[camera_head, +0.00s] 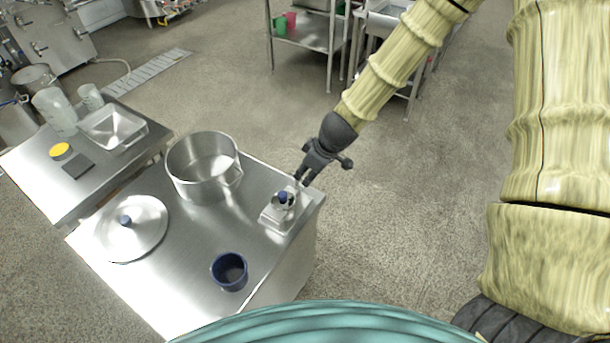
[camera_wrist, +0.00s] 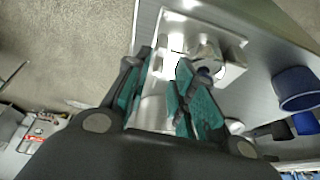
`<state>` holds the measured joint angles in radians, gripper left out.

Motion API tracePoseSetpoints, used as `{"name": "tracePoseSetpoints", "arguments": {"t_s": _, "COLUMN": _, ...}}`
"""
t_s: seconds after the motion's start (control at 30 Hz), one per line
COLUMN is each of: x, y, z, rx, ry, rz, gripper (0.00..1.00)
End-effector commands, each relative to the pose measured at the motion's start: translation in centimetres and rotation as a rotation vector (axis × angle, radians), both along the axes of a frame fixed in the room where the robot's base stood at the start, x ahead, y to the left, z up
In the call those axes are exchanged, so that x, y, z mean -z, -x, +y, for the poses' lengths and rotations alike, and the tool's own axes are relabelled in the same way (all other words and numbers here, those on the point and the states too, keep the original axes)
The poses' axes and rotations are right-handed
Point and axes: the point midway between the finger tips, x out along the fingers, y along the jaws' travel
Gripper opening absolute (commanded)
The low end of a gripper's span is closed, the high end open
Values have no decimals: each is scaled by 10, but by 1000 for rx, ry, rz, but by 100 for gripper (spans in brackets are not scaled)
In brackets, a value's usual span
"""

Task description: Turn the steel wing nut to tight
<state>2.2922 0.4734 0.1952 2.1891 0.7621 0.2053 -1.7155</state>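A small steel fixture with a pale square base (camera_head: 270,219) stands near the right corner of the metal table. A dark blue ball knob (camera_head: 283,197) sits on it. In the wrist view, a blocky steel piece (camera_wrist: 207,52) rises from the fixture's plate (camera_wrist: 232,36). I cannot clearly make out the wing nut's shape; bright steel shows between my fingers. My gripper (camera_head: 301,183) is right at the fixture, tilted down toward it. In the wrist view, my gripper (camera_wrist: 167,60) has its teal-padded fingers apart. I cannot tell whether they touch anything.
A steel pot (camera_head: 203,166), a lid with a blue knob (camera_head: 132,228) and a blue cup (camera_head: 229,271) stand on the same table (camera_head: 180,285). A second table (camera_head: 30,180) holds jugs and a steel pan. Floor to the right is clear.

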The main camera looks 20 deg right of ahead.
Motion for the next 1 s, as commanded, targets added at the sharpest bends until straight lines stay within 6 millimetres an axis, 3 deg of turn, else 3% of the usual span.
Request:
{"name": "tracePoseSetpoints", "arguments": {"t_s": 0.3, "x": 19, "y": -6, "z": 5, "rx": 1, "ry": -1, "rz": 1, "gripper": 25}}
{"name": "tracePoseSetpoints", "arguments": {"t_s": 0.7, "x": 22, "y": -8, "z": 6, "rx": 0, "ry": 0, "rz": 0, "gripper": 25}}
{"name": "tracePoseSetpoints", "arguments": {"t_s": 0.73, "x": 22, "y": -7, "z": 6, "rx": 0, "ry": 0, "rz": 0, "gripper": 23}}
{"name": "tracePoseSetpoints", "arguments": {"t_s": 0.87, "x": 22, "y": -7, "z": 6, "rx": 0, "ry": 0, "rz": 0, "gripper": 0}}
{"name": "tracePoseSetpoints", "arguments": {"t_s": 1.0, "x": 22, "y": -7, "z": 6, "rx": 0, "ry": 0, "rz": 0, "gripper": 0}}
